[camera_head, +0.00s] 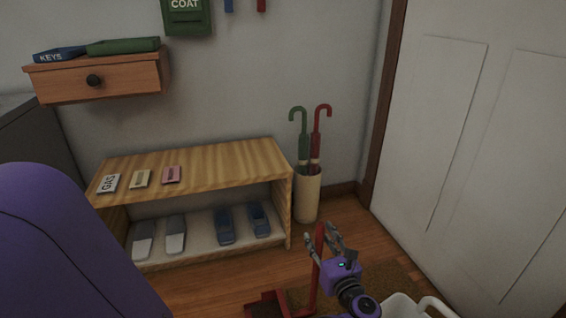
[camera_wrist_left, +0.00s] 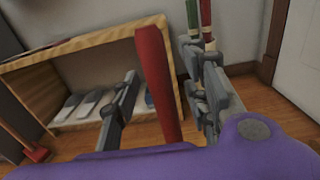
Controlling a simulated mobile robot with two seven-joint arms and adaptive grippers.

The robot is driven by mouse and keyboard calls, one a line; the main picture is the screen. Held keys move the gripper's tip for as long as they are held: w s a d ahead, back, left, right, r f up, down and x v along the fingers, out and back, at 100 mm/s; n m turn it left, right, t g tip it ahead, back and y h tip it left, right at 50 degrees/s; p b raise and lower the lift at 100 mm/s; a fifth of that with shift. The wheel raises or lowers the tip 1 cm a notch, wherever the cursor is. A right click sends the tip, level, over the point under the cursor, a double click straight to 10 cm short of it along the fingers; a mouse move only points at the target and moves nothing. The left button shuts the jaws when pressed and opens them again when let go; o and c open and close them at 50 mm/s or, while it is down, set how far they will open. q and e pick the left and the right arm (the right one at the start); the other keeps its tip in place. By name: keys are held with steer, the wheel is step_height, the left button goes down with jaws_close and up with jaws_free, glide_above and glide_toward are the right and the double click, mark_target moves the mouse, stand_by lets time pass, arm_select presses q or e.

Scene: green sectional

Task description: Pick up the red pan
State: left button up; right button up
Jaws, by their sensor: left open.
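The red pan (camera_head: 268,304) stands on the floor in front of the shoe bench, with a tall upright red handle. Its lower part is partly cut off by the bottom of the head view. My left gripper (camera_head: 323,238) is open at the upper part of the handle. In the left wrist view the red handle (camera_wrist_left: 158,85) rises between the two spread fingers of the left gripper (camera_wrist_left: 160,65), with gaps visible on both sides. I cannot tell whether either finger touches it. My right gripper is not in view.
A wooden shoe bench (camera_head: 215,158) holds shoes below and small packets on top. An umbrella stand (camera_head: 308,195) is beside it. A white container (camera_head: 438,306) is at the lower right, near the door (camera_head: 480,130). In the wrist view, another red-based item (camera_wrist_left: 36,154) stands at left.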

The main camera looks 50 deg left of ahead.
arm_select(q)
steer(key=shift+w+a, duration=0.1)
steer(key=shift+a, duration=0.1)
steer(key=shift+d, duration=0.1)
steer(key=shift+c, duration=1.4)
jaws_close()
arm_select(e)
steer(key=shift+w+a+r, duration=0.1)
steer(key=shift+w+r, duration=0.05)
arm_select(q)
steer(key=shift+r, duration=0.15)
